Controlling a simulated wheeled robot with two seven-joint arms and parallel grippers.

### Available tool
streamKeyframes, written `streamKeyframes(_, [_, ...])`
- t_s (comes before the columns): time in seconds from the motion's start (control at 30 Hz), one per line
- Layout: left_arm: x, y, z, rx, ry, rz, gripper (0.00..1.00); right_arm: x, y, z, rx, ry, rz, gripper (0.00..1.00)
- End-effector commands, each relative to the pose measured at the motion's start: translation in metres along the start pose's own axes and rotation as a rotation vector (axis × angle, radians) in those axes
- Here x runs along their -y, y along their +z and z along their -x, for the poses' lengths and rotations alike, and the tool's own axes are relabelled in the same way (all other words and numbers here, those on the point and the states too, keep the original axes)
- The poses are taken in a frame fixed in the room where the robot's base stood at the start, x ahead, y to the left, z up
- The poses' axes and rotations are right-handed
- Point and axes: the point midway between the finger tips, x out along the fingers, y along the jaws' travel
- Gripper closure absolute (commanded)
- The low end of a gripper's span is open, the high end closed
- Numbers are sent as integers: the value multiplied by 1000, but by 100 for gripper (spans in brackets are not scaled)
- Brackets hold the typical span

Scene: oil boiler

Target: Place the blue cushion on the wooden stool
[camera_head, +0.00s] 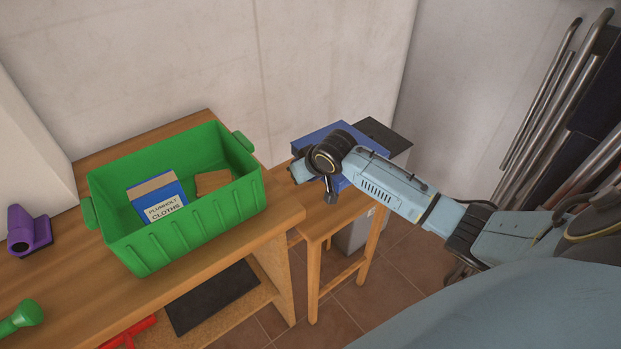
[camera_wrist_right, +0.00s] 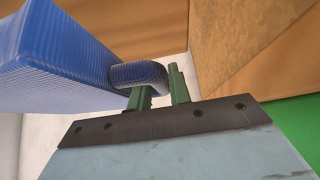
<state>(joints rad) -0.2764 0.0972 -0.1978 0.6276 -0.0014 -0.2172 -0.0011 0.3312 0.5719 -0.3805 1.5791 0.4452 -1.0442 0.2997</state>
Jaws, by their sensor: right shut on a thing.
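The blue cushion (camera_head: 322,133) shows in the head view behind and beside my right wrist, over the wooden stool (camera_head: 322,222). My arm covers part of both, and I cannot tell whether the cushion rests on the seat. In the right wrist view, the ribbed cushion (camera_wrist_right: 60,60) fills the upper left, with a rounded blue loop (camera_wrist_right: 140,73) at its side. My right gripper (camera_wrist_right: 158,90) is shut on the cushion at this loop, with its green fingers around it. My left gripper is in neither view.
A wooden workbench (camera_head: 95,285) stands left of the stool, carrying a green crate (camera_head: 185,235) with boxes inside. A purple object (camera_head: 28,230) and a green object (camera_head: 22,317) are further left. A grey bin (camera_head: 353,237) with a dark lid stands behind the stool. Metal pipes (camera_head: 545,105) stand at right.

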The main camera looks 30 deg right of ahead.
Motion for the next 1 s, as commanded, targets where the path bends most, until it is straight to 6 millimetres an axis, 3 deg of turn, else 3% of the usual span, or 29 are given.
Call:
streamKeyframes(0.1, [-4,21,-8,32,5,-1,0,1,19,-21,6,1,0,100])
streamKeyframes(0.3, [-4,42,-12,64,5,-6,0,1,33,-41,2,0,0,100])
streamKeyframes(0.63, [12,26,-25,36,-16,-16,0,2,57,-70,2,0,2,100])
streamKeyframes(0.83, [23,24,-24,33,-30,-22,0,2,58,-71,2,0,1,100])
streamKeyframes(0.87, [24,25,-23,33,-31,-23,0,2,58,-71,4,-1,0,79])
streamKeyframes(1.0, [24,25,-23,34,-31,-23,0,2,58,-71,4,0,0,61])
